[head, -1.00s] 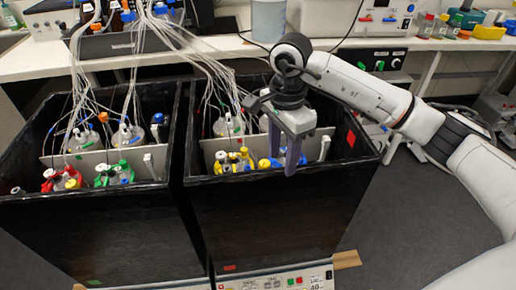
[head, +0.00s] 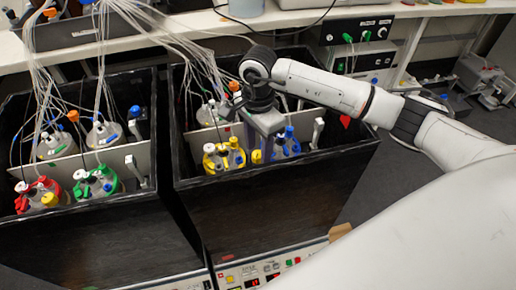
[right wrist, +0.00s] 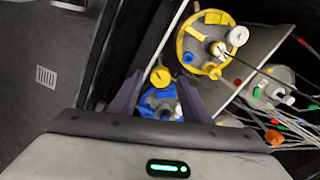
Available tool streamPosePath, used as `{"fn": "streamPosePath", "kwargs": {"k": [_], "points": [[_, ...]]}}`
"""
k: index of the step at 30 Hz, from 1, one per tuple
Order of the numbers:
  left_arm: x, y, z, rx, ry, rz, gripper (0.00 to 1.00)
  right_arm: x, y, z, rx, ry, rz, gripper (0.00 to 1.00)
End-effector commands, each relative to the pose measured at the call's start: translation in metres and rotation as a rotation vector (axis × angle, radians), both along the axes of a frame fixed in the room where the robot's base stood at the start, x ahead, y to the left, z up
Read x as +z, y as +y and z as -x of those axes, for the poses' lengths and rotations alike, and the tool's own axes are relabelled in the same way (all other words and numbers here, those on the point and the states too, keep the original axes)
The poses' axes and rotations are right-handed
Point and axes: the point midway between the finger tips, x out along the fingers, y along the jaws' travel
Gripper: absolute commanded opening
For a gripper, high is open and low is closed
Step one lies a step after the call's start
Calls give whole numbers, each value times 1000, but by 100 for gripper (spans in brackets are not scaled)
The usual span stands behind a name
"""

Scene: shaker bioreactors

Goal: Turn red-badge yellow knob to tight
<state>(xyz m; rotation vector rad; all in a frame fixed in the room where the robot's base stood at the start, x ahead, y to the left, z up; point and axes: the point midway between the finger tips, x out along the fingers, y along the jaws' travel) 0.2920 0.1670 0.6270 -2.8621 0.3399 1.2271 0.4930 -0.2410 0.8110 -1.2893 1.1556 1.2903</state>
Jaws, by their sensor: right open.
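The right black shaker box (head: 270,205) has a red badge (head: 228,257) low on its front. A yellow knob (head: 257,156) shows inside it near the front wall, between the yellow-capped bottle (head: 223,158) and the blue-capped bottle (head: 287,145). My right gripper (head: 267,150) points down into this box, its fingers mostly hidden in the head view. In the right wrist view the purple fingers (right wrist: 159,80) are open, with the yellow knob (right wrist: 160,76) between their tips. Whether they touch it, I cannot tell. My left gripper is not in view.
The left black box (head: 90,235) holds red-capped (head: 40,192) and green-capped (head: 97,184) bottles and another yellow knob (head: 49,199). Tubes (head: 105,30) hang over both boxes. A white upright handle (head: 318,130) stands right of the blue-capped bottle.

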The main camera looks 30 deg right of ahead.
Motion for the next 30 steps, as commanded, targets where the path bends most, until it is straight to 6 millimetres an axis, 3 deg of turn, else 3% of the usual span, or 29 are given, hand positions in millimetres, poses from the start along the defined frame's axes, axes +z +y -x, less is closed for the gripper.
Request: {"fn": "streamPosePath", "kwargs": {"k": [5, 13, 20, 30], "points": [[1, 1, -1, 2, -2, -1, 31, -12, 0, 0, 0, 0, 1, 43], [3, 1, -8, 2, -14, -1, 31, -14, 0, 0, 0, -1, 0, 43], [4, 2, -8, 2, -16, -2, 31, -13, 0, 0, 0, -1, 0, 4], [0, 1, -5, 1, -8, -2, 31, -13, 0, 0, -42, -2, 0, 2]]}}
